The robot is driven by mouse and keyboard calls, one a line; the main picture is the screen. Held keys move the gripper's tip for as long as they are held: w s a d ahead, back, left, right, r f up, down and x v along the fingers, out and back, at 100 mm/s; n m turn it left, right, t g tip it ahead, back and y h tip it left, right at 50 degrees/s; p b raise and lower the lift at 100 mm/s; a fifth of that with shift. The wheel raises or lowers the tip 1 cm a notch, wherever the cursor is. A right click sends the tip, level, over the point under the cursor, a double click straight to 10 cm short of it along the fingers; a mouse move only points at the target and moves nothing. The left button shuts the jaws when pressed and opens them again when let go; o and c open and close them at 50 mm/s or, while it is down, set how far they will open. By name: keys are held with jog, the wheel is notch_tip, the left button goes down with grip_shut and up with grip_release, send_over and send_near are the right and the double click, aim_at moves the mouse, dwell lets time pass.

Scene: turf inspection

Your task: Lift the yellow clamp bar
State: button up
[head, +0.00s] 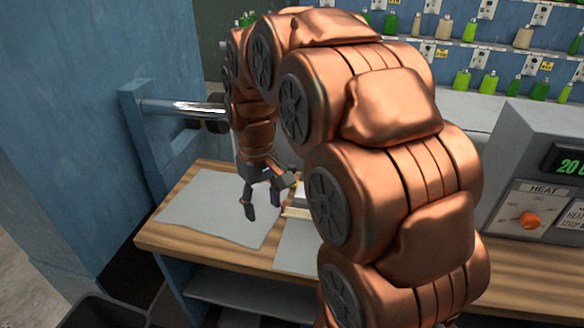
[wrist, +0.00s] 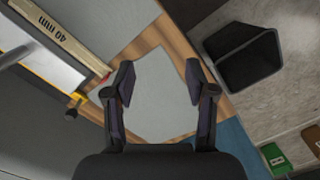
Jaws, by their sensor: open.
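My gripper (head: 262,204) is open and empty above a grey sheet on the wooden bench. In the wrist view its two fingers (wrist: 159,80) stand wide apart with only the grey sheet (wrist: 153,95) between them. A yellow strip (wrist: 48,81), which looks like the clamp bar, runs along the edge of a pale metal device at the left of the wrist view, apart from my fingers. In the head view my arm hides most of that device, and only a small yellowish part shows beside the gripper.
A wooden bar marked "40 mm" (wrist: 60,38) lies beside the device. A dark bin (wrist: 243,55) stands on the floor beyond the bench edge. A grey heat unit (head: 535,190) stands on the right of the bench (head: 165,236). A blue post with a metal rod (head: 180,107) is at the left.

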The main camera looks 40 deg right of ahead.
jog(key=shift+n+t, duration=0.4)
jog(key=shift+t, duration=0.1)
jog(key=w+d+f, duration=0.1)
jog(key=w+d, duration=0.5)
jog(key=d, duration=0.1)
jog(key=w+d+f, duration=0.2)
jog(key=w+d, duration=0.4)
jog(key=d, duration=0.1)
jog(key=w+d+f+p, duration=0.1)
jog(key=w+d, duration=0.5)
jog(key=d, duration=0.1)
jog(key=shift+w+f, duration=0.25)
jog(key=shift+w, duration=0.05)
jog(key=shift+f+p, duration=1.25)
jog(key=shift+f, duration=2.7)
jog(key=shift+c, duration=0.4)
grip_shut()
